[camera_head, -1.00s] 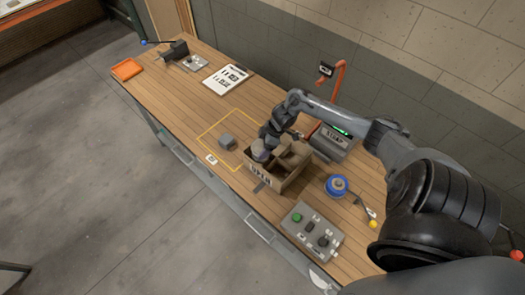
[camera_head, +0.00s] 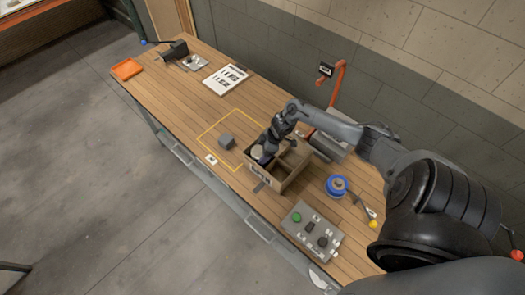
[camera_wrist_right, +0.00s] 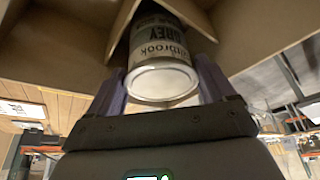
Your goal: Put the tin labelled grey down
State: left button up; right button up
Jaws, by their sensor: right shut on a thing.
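The tin labelled grey (camera_wrist_right: 162,72) is between the two fingers of my right gripper (camera_wrist_right: 160,92) in the right wrist view, with the end of "GREY" readable on its side. In the head view the right gripper (camera_head: 265,156) reaches down into a near-left compartment of the open divided box (camera_head: 264,181), and the tin (camera_head: 257,152) shows only as a pale patch. The box walls surround the tin in the wrist view. Whether the tin touches the compartment floor is hidden. My left gripper is not in view.
Left of the box, a yellow outline (camera_head: 201,138) on the bench holds a grey block (camera_head: 226,141). A control box with buttons (camera_head: 312,231) and a blue roll (camera_head: 336,186) stand to the right. A white card (camera_head: 226,79) and orange tray (camera_head: 127,69) lie farther back.

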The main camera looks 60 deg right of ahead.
jog(key=shift+f, duration=0.35)
jog(key=o, duration=1)
jog(key=shift+r, duration=0.1)
